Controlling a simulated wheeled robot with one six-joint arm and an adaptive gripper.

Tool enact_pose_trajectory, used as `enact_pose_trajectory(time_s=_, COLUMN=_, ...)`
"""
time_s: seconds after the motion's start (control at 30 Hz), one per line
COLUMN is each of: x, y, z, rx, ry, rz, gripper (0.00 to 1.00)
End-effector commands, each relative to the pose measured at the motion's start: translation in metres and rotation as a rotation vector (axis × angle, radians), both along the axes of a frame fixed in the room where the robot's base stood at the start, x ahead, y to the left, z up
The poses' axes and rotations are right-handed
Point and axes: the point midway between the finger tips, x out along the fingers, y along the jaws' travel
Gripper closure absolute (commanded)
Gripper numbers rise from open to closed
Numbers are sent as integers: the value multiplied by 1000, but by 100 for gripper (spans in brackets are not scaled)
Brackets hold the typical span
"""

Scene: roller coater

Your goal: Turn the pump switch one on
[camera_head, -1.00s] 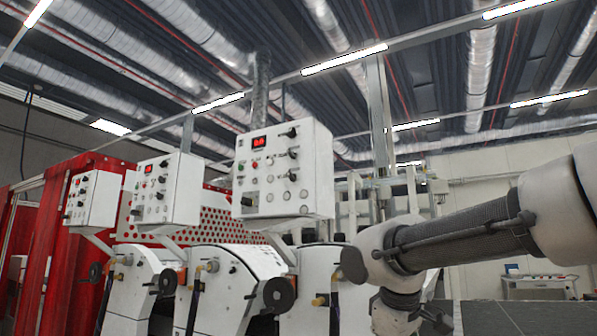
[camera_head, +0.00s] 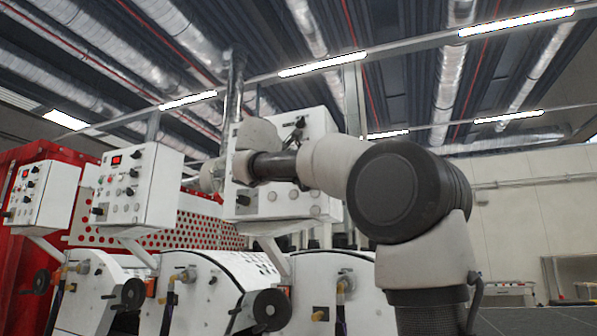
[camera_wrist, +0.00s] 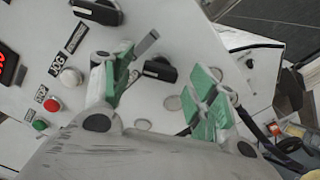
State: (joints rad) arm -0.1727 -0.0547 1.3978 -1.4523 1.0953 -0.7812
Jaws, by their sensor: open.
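A white control box (camera_head: 310,125) carries the nearest panel in the head view, where my arm covers much of its front. In the wrist view the panel (camera_wrist: 185,30) shows tilted, with one black rotary switch (camera_wrist: 97,12) at the top and another black rotary switch (camera_wrist: 160,70) lower down. Which one is pump switch one I cannot tell; the labels are too small or turned. My gripper (camera_wrist: 166,78) is open, its green-padded fingers spread on either side of the lower black switch, with nothing held. Whether the fingers touch the panel is unclear.
The panel also has a red display (camera_wrist: 8,68), a red button (camera_wrist: 52,105), a green button (camera_wrist: 38,125) and a white button (camera_wrist: 70,76). Another control box (camera_head: 135,190) stands to the left. White machine rollers with a black handwheel (camera_head: 272,308) lie below.

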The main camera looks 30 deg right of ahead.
Motion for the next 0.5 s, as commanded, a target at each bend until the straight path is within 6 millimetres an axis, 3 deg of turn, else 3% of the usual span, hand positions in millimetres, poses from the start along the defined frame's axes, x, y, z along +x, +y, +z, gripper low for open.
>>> enact_pose_trajectory(time_s=0.13, x=8, y=-11, z=0, rx=0, ry=0, rz=-1, gripper=41)
enact_pose_trajectory(time_s=0.43, x=10, y=-13, z=0, rx=1, ry=0, rz=1, gripper=41)
enact_pose_trajectory(time_s=0.5, x=10, y=-13, z=0, rx=1, ry=0, rz=1, gripper=54)
